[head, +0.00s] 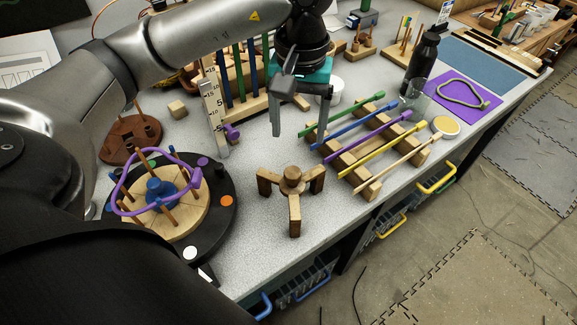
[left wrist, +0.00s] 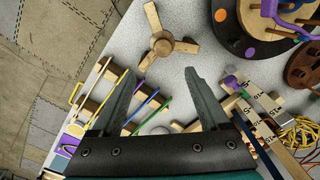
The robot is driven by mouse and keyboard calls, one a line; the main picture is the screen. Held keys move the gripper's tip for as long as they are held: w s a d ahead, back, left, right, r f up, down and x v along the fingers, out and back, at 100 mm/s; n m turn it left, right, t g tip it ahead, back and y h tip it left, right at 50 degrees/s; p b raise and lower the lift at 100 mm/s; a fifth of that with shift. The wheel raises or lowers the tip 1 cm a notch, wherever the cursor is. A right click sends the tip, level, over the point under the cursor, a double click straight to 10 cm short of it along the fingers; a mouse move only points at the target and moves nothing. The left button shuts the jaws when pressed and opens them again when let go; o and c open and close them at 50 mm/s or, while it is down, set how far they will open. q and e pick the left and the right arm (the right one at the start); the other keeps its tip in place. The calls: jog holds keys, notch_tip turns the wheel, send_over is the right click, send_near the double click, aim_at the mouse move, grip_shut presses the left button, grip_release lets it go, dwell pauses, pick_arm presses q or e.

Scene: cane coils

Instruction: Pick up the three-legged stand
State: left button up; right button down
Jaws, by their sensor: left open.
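The three-legged stand (head: 292,181) is a small wooden piece with a round hub and three legs. It stands upright on the grey table (head: 255,246) near its front edge. It also shows in the left wrist view (left wrist: 162,45), beyond the fingertips. My left gripper (head: 301,132) is open and empty, above the table and behind the stand in the head view. Its two fingers (left wrist: 165,80) point toward the stand in the left wrist view, with nothing between them. The stand is clear of the fingers. My right gripper is not in view.
A rack of coloured rods (head: 373,143) lies right of the stand. A black turntable (head: 222,205) with pegs and a purple loop is to its left. An upright ruler (head: 213,112) stands behind, left of the gripper. Bare table surrounds the stand.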

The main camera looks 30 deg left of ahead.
pick_arm(q)
send_over(293, 171)
jog(key=f, duration=0.6)
jog(key=shift+w+d+f, duration=0.15)
jog(key=shift+w+d, duration=0.05)
jog(key=shift+w, duration=0.15)
jog(key=shift+f, duration=0.4)
jog(key=f, duration=0.2)
jog(key=s+f, duration=0.1)
jog(key=f, duration=0.1)
jog(key=shift+a+f+b, duration=0.1)
jog(key=shift+a+b, duration=0.15)
jog(key=shift+b, duration=0.1)
jog(key=shift+w+f, duration=0.1)
jog(key=shift+f, duration=0.25)
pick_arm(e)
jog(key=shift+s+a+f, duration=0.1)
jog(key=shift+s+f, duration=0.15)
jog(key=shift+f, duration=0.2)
pick_arm(q)
jog(key=c, duration=0.3)
grip_shut()
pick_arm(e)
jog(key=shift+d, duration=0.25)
